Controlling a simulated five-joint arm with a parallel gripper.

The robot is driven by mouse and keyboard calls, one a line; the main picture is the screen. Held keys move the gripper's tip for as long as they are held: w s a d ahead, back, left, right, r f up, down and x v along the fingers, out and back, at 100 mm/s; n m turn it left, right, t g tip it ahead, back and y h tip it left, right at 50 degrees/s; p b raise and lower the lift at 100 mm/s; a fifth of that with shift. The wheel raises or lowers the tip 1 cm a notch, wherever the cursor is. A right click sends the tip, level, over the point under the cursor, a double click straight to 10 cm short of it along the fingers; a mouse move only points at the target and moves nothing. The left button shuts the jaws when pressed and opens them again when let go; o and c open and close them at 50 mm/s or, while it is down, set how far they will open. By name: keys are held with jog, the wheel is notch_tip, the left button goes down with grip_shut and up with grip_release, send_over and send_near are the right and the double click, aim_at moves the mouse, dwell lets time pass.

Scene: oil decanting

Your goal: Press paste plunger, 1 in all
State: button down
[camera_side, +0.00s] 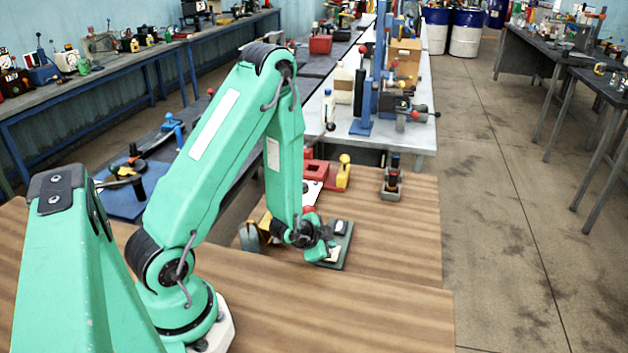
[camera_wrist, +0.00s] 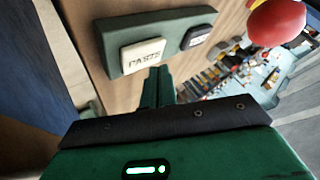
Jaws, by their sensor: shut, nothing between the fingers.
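A dark green block (camera_wrist: 115,67) carries a cream plate marked PASTE (camera_wrist: 143,56) and a dark plate (camera_wrist: 198,37) beside it. In the side view the green block (camera_side: 345,238) lies on the wooden table, with the cream plate (camera_side: 334,254) and the dark plate (camera_side: 339,227) on top. My gripper (camera_wrist: 158,78) is shut and empty, its fingertips beside the PASTE plate in the picture. In the side view my gripper (camera_side: 322,254) is low over the left part of the block. Whether it touches the plate I cannot tell.
A red ball (camera_wrist: 276,20) shows at upper right of the wrist view and near my wrist in the side view (camera_side: 309,210). A red device with a yellow handle (camera_side: 343,172) and a dark bottle in a holder (camera_side: 392,176) stand farther back. The table's right side is clear.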

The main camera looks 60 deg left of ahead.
jog(key=shift+f, duration=0.45)
jog(key=shift+s+f, duration=0.25)
jog(key=shift+f, duration=0.05)
dwell(0.5)
jog(key=shift+d+f, duration=0.1)
jog(key=shift+f, duration=0.4)
dwell(1.0)
jog(key=shift+r, duration=0.15)
jog(key=shift+s+r, duration=0.2)
jog(key=shift+r, duration=0.35)
jog(key=shift+s+d+r, duration=0.1)
jog(key=shift+s+r, duration=0.05)
jog(key=shift+r, duration=2.65)
